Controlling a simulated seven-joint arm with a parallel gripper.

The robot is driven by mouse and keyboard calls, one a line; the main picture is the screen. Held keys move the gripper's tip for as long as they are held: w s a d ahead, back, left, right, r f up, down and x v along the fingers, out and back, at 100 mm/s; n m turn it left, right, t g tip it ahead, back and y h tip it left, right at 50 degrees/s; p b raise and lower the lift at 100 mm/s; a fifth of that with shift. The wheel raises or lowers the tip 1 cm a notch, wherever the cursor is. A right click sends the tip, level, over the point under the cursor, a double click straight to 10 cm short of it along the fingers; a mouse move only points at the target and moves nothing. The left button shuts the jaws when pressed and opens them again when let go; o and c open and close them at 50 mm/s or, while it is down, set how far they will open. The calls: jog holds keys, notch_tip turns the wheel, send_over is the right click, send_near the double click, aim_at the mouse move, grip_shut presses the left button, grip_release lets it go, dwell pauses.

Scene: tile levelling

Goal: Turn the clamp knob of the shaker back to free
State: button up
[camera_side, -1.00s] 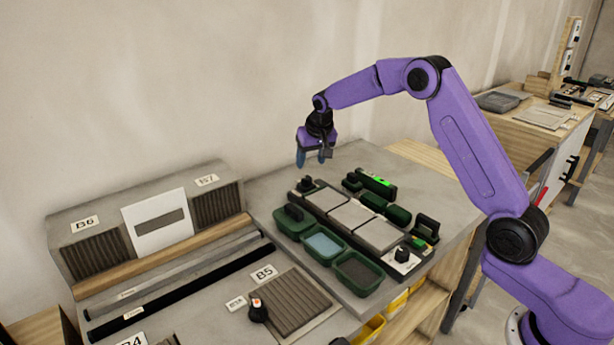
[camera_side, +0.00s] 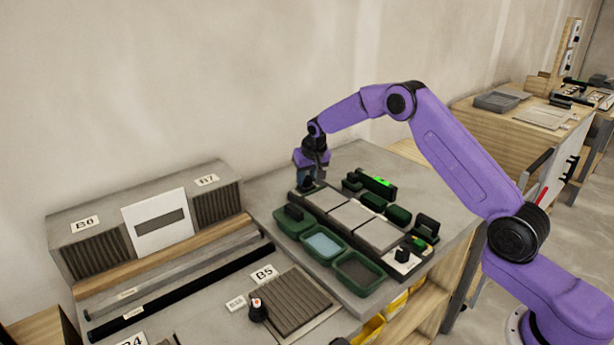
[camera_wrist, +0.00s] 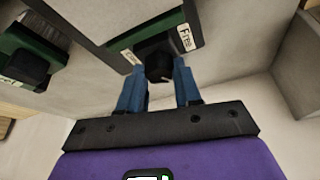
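The shaker (camera_side: 330,207), a long dark frame bearing pale tiles, lies on the grey bench in the side view. Its black clamp knob (camera_wrist: 158,66) shows in the wrist view, on a green plate at the shaker's far end. A "Free" label (camera_wrist: 185,38) is right of the knob and a partly hidden label (camera_wrist: 131,57) is left of it. My gripper (camera_side: 311,183) is lowered at that end, pointing down. In the wrist view its blue fingers (camera_wrist: 160,75) are apart, one on each side of the knob; I cannot tell whether they touch it.
Green trays (camera_side: 323,245) line the shaker's near-left side. Green-and-black blocks (camera_side: 398,214) and a level with a bright green light (camera_side: 377,181) lie on its right. Another black knob (camera_side: 402,254) is at the shaker's near end. The bench behind the gripper is clear.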

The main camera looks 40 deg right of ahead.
jog(key=c, duration=0.4)
jog(key=shift+c, duration=0.2)
jog(key=shift+n, duration=0.4)
jog(key=n+y, duration=0.1)
jog(key=n, duration=0.2)
jog(key=n+y, duration=0.1)
jog(key=n, duration=0.1)
jog(key=shift+d+n+y, duration=0.25)
jog(key=shift+n+y, duration=0.05)
jog(key=n+y, duration=0.1)
jog(key=n, duration=0.1)
jog(key=n+g, duration=0.1)
jog(key=n, duration=0.2)
jog(key=shift+w+n+y, duration=0.1)
jog(key=shift+n+y, duration=0.2)
jog(key=shift+y, duration=0.1)
jog(key=shift+d, duration=0.1)
jog(key=o, duration=1.1)
jog(key=shift+c, duration=0.2)
jog(key=shift+r, duration=0.1)
